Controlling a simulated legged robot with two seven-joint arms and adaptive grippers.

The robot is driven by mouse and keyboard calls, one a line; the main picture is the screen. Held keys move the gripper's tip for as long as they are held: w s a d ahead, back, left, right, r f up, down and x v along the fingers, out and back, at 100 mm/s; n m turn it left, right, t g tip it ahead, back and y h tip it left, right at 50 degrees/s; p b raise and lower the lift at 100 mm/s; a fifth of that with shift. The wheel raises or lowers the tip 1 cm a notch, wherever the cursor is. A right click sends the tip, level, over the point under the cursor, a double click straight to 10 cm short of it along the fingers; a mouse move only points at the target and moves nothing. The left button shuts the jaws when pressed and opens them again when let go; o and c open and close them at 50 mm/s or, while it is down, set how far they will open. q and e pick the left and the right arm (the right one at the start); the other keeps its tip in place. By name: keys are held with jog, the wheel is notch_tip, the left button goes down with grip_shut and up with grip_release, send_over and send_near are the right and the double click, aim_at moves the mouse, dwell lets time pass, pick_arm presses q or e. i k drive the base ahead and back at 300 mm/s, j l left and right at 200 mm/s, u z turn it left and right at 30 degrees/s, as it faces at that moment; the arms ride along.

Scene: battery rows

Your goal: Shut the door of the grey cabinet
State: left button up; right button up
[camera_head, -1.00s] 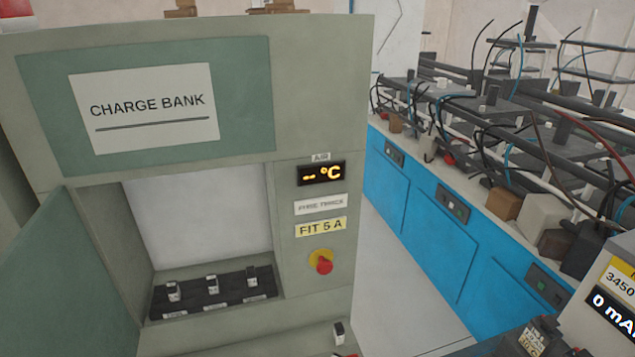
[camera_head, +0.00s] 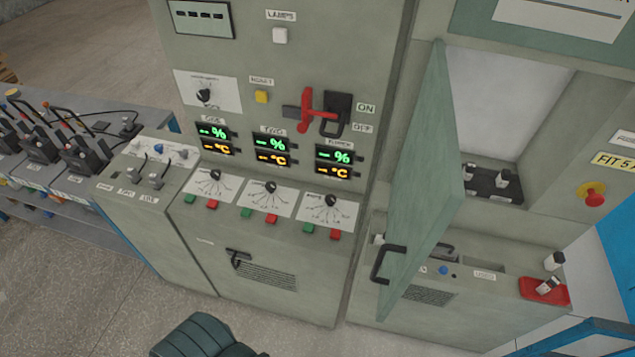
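The grey-green cabinet (camera_head: 555,222) stands at the right of the head view. Its door (camera_head: 425,175) is a green panel that stands wide open, swung out from the left side of the opening. A black handle (camera_head: 388,265) is on the door near its lower free edge. Inside the opening, a black strip (camera_head: 495,184) carries small white-topped blocks. The door hides the left part of the opening and some of the ledge below. Neither of my grippers is in view.
A tall control panel (camera_head: 300,235) with dials, displays and a red lever stands left of the door. A red tray (camera_head: 560,294) with a small block lies on the ledge below the opening. A dark ribbed object (camera_head: 205,338) is at the bottom. Floor shows at lower left.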

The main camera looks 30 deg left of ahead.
aim_at(427, 189)
jog(key=k+j, duration=0.1)
jog(key=j, duration=0.15)
jog(key=k+j+u, duration=0.1)
jog(key=j, duration=0.2)
jog(key=k+j, duration=0.25)
jog(key=j, duration=0.15)
jog(key=k+j+z, duration=0.15)
jog(key=j, duration=0.25)
jog(key=k, duration=0.1)
